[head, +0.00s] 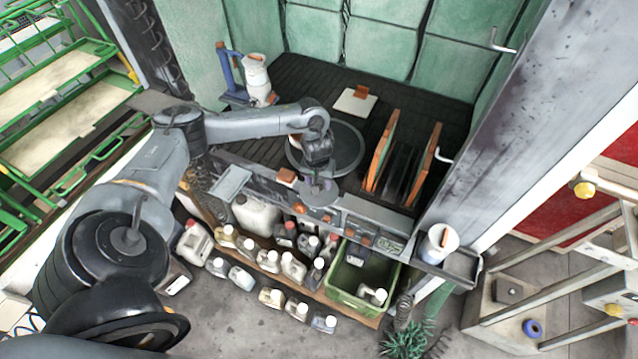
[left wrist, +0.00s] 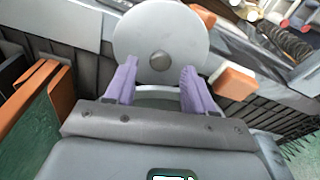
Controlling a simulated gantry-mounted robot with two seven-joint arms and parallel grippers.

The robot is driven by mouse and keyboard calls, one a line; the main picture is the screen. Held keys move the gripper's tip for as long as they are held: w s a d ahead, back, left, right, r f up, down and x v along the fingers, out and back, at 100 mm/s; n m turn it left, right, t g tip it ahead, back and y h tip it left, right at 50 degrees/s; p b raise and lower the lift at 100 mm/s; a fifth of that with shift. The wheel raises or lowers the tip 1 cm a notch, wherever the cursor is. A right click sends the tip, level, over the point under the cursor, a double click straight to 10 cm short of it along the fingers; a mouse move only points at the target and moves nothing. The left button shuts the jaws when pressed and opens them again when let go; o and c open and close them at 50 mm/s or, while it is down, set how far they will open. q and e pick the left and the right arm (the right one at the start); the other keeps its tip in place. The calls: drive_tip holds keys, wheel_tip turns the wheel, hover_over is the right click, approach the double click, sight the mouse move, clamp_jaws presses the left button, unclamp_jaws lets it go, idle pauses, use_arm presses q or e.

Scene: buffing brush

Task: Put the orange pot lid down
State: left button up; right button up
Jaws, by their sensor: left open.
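A round grey lid (left wrist: 160,38) with a dark centre knob shows at the top of the left wrist view. It looks grey, with only a strip of orange (left wrist: 203,14) past its edge, which may be a pot's rim or another thing. In the head view the lid (head: 320,193) is by the front ledge, just below my left gripper (head: 318,178). My left gripper also shows in the left wrist view (left wrist: 156,82), its purple fingers open and apart, with the knob ahead between the tips. I cannot tell whether the fingers touch the lid. My right gripper is out of view.
An orange block (head: 287,176) sits on the ledge, close to the gripper. A dark round plate (head: 345,150) lies behind it. Two upright orange-edged boards (head: 383,150) stand to the right. Bottles (head: 292,265) and a green crate (head: 352,302) are below the ledge.

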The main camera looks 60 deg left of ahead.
use_arm(q)
wheel_tip(320, 180, up, 9)
drive_tip(key=p, duration=0.2)
drive_tip(key=d+f+m+t+h, duration=0.15)
drive_tip(key=d+m, duration=0.25)
drive_tip(key=d, duration=0.7)
drive_tip(key=w+d+f+m+t+h, duration=0.1)
drive_tip(key=d+f+m+t, duration=0.15)
drive_tip(key=d, duration=0.85)
drive_tip(key=d+f+m+t+h, duration=0.1)
drive_tip(key=d+m, duration=0.4)
drive_tip(key=d, duration=0.6)
drive_tip(key=s+d+r+t, duration=0.1)
drive_tip(key=s+d+r, duration=0.2)
drive_tip(key=s+a+g+y, duration=0.2)
drive_tip(key=s+a, duration=0.5)
drive_tip(key=s, duration=0.6)
drive_tip(key=shift+s+a+g+p, duration=0.15)
drive_tip(key=shift+s+g+p, duration=0.25)
drive_tip(key=shift+g, duration=0.3)
